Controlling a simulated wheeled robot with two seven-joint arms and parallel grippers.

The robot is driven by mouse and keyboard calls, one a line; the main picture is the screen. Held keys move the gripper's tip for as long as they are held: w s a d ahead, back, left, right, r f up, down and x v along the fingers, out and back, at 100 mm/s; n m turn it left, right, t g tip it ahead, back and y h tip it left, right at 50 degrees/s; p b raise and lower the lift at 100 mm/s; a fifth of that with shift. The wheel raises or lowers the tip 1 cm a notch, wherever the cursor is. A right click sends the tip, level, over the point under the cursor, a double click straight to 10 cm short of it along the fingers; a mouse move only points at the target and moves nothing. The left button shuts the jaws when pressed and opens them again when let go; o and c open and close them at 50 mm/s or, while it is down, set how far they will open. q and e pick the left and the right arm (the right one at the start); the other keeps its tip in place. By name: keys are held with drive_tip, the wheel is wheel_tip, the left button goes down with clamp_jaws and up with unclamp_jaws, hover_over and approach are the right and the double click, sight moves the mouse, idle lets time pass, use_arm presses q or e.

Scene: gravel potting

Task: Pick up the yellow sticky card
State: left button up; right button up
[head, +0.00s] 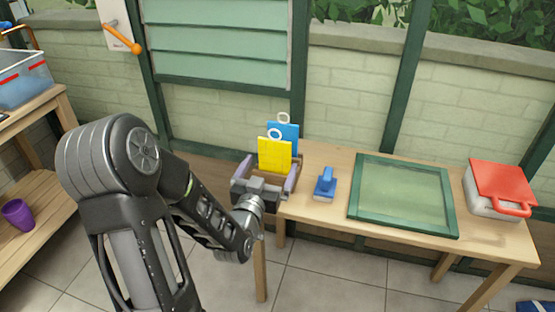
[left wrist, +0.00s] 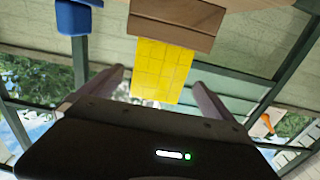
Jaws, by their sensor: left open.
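The yellow sticky card (head: 274,156) stands upright at the left end of the wooden table, with a pale ring at its top. In the left wrist view the card (left wrist: 163,62) shows a grid pattern, and one end meets a wooden block-like holder (left wrist: 172,22). My left gripper (head: 267,174) is open in front of the card. Its two fingers lie on either side of the card, with gaps on both sides in the left wrist view (left wrist: 158,78). My right gripper is not in view.
A blue card (head: 287,131) with a ring stands just behind the yellow one. A blue-handled tool (head: 325,184), a green-framed panel (head: 452,210) and a red-lidded container (head: 500,187) sit further right on the table (head: 315,208). A shelf with a purple cup (head: 17,213) stands left.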

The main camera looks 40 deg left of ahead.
sight(275, 156)
use_arm(q)
drive_tip(key=shift+x, duration=1.35)
drive_tip(key=x, duration=0.5)
drive_tip(key=shift+f, duration=0.15)
drive_tip(key=shift+c, duration=0.3)
drive_tip(key=c, duration=1.3)
wheel_tip(275, 156, up, 10)
drive_tip(key=shift+r+p, duration=0.1)
drive_tip(key=shift+p, duration=0.85)
drive_tip(key=shift+c, duration=0.2)
